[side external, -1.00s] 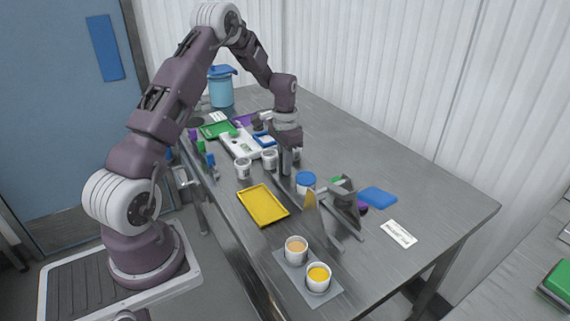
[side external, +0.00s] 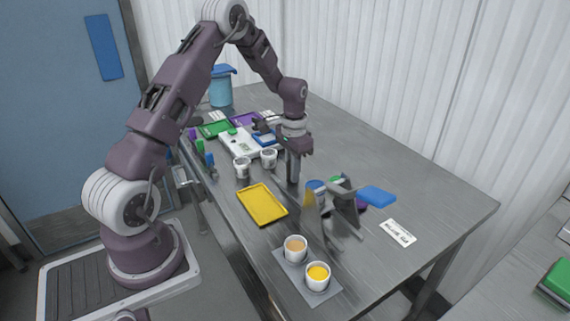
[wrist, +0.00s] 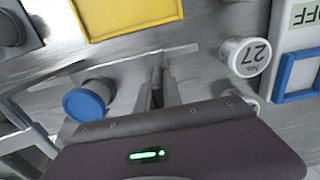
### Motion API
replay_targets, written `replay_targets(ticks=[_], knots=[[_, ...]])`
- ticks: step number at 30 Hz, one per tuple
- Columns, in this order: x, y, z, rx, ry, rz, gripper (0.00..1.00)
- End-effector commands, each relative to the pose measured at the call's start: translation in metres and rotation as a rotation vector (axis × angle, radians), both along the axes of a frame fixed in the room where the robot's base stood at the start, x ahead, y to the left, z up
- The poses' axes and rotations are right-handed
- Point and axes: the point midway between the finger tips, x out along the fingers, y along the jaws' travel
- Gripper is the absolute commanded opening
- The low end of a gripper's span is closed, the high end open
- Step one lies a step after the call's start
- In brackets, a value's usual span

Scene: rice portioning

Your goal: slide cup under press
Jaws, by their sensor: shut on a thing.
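The cup with a blue lid (side external: 316,185) stands upright at the press's near-left side, partly hidden by its grey plate. Its blue lid (wrist: 84,105) also shows in the wrist view, left of my fingers. The press (side external: 345,205) has grey upright plates and a dark top part. My gripper (side external: 293,180) is low over the table, just left of the cup. In the wrist view my fingers (wrist: 157,90) are close together, with the cup beside them rather than visibly between them. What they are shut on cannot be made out.
A yellow tray (side external: 245,207) lies in front. Two filled cups (side external: 295,247) (side external: 318,275) stand on a grey mat.

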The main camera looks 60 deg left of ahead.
Motion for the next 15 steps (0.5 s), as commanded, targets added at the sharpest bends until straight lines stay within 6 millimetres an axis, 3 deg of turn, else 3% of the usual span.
replay_targets(ticks=[1, 6, 10, 15], knots=[[0.001, -0.017, 0.001, -0.001, -0.003, -0.007, 0.0], [0.002, -0.064, 0.001, 0.0, -0.006, -0.007, 0.0], [0.002, -0.087, 0.001, -0.001, -0.006, -0.004, 0.0], [0.002, -0.098, 0.001, -0.001, -0.008, -0.001, 0.0]])
